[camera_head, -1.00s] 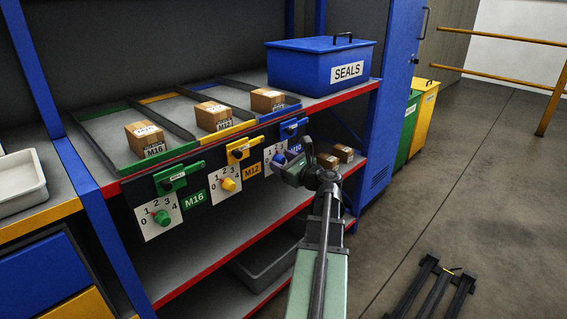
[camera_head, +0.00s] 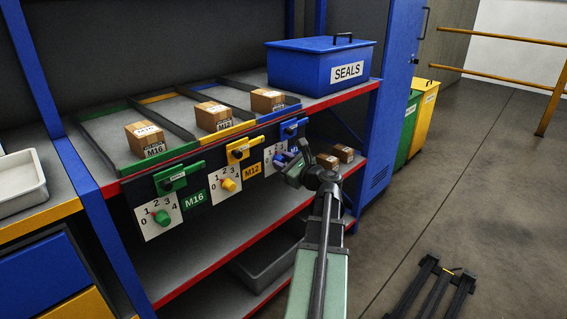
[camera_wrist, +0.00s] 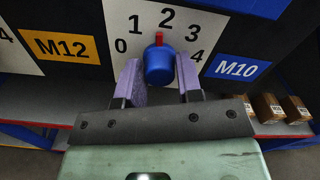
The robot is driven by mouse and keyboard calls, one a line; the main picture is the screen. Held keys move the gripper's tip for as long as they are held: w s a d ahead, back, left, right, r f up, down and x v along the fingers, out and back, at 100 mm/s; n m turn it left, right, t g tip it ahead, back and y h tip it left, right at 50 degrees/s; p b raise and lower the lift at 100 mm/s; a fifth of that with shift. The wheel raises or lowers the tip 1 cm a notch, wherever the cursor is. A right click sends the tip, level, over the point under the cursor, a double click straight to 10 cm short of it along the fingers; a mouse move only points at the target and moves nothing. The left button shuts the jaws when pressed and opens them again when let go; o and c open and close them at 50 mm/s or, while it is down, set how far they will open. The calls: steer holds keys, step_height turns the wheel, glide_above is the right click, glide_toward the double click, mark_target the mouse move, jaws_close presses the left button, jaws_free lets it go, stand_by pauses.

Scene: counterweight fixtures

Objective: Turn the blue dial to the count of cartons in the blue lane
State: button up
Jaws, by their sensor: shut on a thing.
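The blue dial (camera_wrist: 159,67) sits on a white plate (camera_wrist: 177,43) numbered 0 to 4. Its red pointer (camera_wrist: 159,38) points up, close to the 2 and slightly toward the 1. My gripper (camera_wrist: 159,80) has its purple fingers on both sides of the dial, shut on it. In the head view my gripper (camera_head: 284,159) covers much of the dial plate. In the blue lane (camera_head: 291,105), at the right of the shelf, one carton (camera_head: 267,100) shows near the front.
A yellow dial (camera_head: 229,185) and a green dial (camera_head: 162,216) are to the left. The other lanes show one carton each (camera_head: 213,116) (camera_head: 145,138). Small cartons (camera_head: 327,161) sit lower, beside my gripper. A blue SEALS box (camera_head: 300,70) stands on the shelf.

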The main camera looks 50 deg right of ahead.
steer(key=n, duration=0.5)
steer(key=shift+n, duration=0.4)
stand_by(0.3)
steer(key=o, duration=0.9)
steer(key=s, duration=0.3)
steer(key=s+a, duration=0.1)
steer(key=s, duration=0.6)
steer(key=shift+s+a, duration=0.25)
steer(key=shift+s, duration=0.1)
